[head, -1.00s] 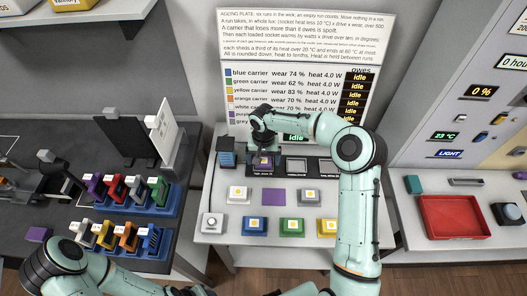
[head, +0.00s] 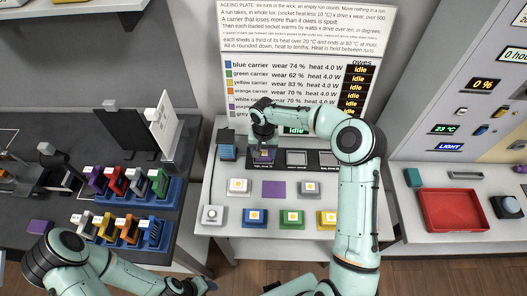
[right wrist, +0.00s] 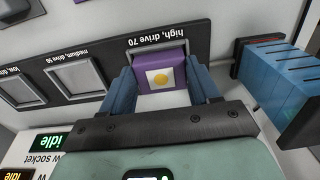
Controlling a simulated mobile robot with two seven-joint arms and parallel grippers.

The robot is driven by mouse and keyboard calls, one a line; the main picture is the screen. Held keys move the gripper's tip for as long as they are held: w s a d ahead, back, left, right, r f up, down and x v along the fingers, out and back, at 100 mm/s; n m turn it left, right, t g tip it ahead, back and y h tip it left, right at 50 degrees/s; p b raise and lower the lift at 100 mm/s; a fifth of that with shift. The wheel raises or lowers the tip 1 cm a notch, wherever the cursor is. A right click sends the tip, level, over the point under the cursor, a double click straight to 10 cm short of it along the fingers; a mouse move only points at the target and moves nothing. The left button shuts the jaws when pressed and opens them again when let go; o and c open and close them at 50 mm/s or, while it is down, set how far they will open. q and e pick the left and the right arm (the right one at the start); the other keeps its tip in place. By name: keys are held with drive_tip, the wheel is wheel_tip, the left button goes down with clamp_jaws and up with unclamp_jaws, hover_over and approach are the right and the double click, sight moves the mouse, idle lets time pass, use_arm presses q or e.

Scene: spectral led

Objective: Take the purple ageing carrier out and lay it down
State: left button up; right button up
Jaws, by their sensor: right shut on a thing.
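The purple carrier (right wrist: 160,75), a purple block with a yellow dot on a white face, is at the socket marked "high, drive 70" in the right wrist view. It also shows small in the head view (head: 264,154). My right gripper (right wrist: 164,88) is shut on it, with a blue finger on each side. Whether the carrier sits in the socket or just above it, I cannot tell. A bare purple pad (head: 273,189) lies on the table in front. My left arm crosses the lower left of the head view; its gripper's jaws cannot be made out there.
The medium socket (right wrist: 75,75) beside it looks empty. Carriers on white (head: 239,187), blue (head: 255,217), green (head: 291,218) and yellow (head: 327,218) pads surround the purple pad. A blue finned block (right wrist: 280,75) stands close beside the sockets. A red tray (head: 453,210) is at right.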

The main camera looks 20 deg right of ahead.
use_arm(q)
drive_tip(key=shift+w+r, duration=0.1)
use_arm(e)
drive_tip(key=shift+r, duration=0.35)
use_arm(q)
drive_tip(key=shift+w+r, duration=0.3)
use_arm(e)
drive_tip(key=shift+r, duration=0.9)
use_arm(q)
drive_tip(key=shift+p, duration=0.3)
use_arm(e)
drive_tip(key=shift+r, duration=0.2)
drive_tip(key=shift+r, duration=0.5)
use_arm(q)
drive_tip(key=shift+w+r, duration=0.2)
use_arm(e)
drive_tip(key=s+r, duration=0.5)
drive_tip(key=r, duration=0.3)
wheel_tip(320, 180, up, 7)
hover_over(274, 191)
use_arm(q)
drive_tip(key=s+f+b, duration=0.1)
drive_tip(key=s+f, duration=0.1)
drive_tip(key=shift+s+f+b, duration=0.2)
drive_tip(key=shift+f+b, duration=0.1)
drive_tip(key=shift+b, duration=0.05)
use_arm(e)
wheel_tip(274, 191, down, 20)
